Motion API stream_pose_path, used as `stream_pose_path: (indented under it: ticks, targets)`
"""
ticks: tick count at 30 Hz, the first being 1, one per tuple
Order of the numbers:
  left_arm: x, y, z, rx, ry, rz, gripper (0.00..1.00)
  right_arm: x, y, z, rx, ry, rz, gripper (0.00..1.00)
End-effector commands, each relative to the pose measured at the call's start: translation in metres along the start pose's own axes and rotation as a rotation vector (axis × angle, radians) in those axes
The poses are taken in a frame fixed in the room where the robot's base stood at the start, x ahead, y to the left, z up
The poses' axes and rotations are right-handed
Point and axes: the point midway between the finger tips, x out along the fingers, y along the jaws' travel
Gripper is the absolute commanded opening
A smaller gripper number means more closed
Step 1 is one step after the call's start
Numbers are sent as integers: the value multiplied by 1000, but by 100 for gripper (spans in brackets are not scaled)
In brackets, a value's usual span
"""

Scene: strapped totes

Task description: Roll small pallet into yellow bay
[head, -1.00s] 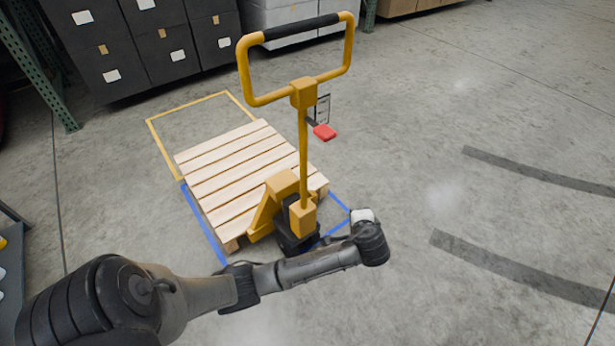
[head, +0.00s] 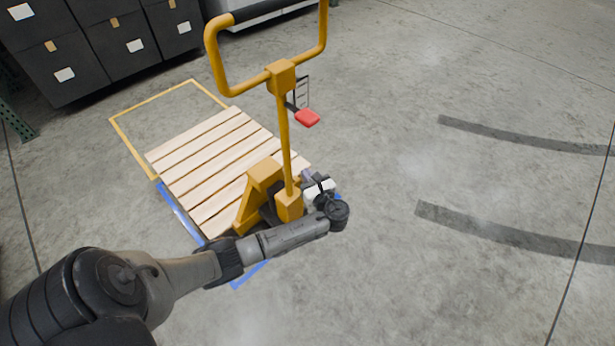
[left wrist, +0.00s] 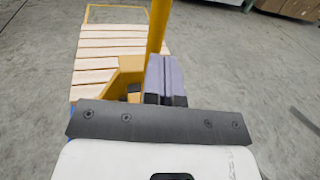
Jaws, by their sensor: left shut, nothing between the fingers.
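The small wooden pallet (head: 215,165) sits on a yellow pallet jack (head: 262,185) with an upright looped handle (head: 268,80). The pallet lies mostly over a blue floor outline (head: 180,210). Its far edge reaches a little into the yellow-outlined bay (head: 130,135), whose far part is bare floor. My left gripper (head: 309,177) is low beside the foot of the handle, on its right side. In the left wrist view its fingers (left wrist: 166,78) are shut and empty, just right of the yellow post (left wrist: 157,30). Whether they touch the jack I cannot tell. My right gripper is out of view.
Stacked black totes (head: 100,45) stand behind the yellow bay, with a green rack post (head: 15,120) at the left. The floor to the right is open, with dark curved strips (head: 500,225).

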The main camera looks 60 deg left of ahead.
Motion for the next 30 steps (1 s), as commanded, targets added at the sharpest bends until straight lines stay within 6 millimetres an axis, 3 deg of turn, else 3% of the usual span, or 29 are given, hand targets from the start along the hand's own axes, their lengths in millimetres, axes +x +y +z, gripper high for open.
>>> stream_pose_path:
  ticks: [6,15,22,30]
  targets:
    - [44,0,-3,-1,-3,1,0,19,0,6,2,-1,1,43]
    - [89,0,-2,-2,-2,1,0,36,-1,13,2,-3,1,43]
    - [105,0,-1,-2,-1,1,0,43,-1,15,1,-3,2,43]
    - [108,0,0,-2,0,0,0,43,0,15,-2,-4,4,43]
